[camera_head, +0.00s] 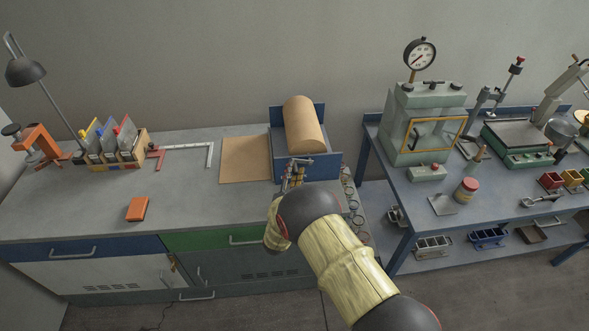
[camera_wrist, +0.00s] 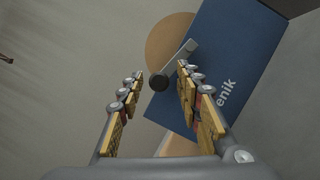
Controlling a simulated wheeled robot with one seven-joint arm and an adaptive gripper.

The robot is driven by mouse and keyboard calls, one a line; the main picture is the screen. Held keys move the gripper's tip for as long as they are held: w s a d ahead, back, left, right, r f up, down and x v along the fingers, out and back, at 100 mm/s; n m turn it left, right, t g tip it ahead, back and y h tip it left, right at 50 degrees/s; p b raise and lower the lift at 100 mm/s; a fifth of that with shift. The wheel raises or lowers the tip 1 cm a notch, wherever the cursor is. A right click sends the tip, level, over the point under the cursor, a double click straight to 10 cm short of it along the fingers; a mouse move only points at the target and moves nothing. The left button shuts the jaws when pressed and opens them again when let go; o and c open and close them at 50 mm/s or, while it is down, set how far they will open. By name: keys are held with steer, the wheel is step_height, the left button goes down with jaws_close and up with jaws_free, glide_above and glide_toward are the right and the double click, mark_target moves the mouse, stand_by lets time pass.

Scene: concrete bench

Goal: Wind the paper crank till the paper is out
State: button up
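A brown paper roll (camera_head: 304,125) sits in a blue holder (camera_head: 323,167) at the back right of the left bench. A sheet of brown paper (camera_head: 245,160) lies flat on the bench to the left of the holder. In the wrist view, the blue side plate (camera_wrist: 228,60) with white lettering carries a grey crank (camera_wrist: 178,62) with a dark round knob (camera_wrist: 159,82). My gripper (camera_wrist: 160,78) is open, its fingers on either side of the knob. The knob lies between the fingertips; I cannot tell whether they touch it. In the head view, my gripper (camera_head: 291,172) is at the holder's front.
An orange box (camera_head: 137,208) lies near the bench front. Several jars (camera_head: 352,205) line the bench's right edge. A second bench with a green press (camera_head: 425,122) is at right.

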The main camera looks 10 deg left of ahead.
steer(key=s+f, duration=0.2)
steer(key=s, duration=0.8)
steer(key=shift+s+a, duration=0.3)
steer(key=shift+s, duration=0.05)
steer(key=shift+s+f, duration=0.1)
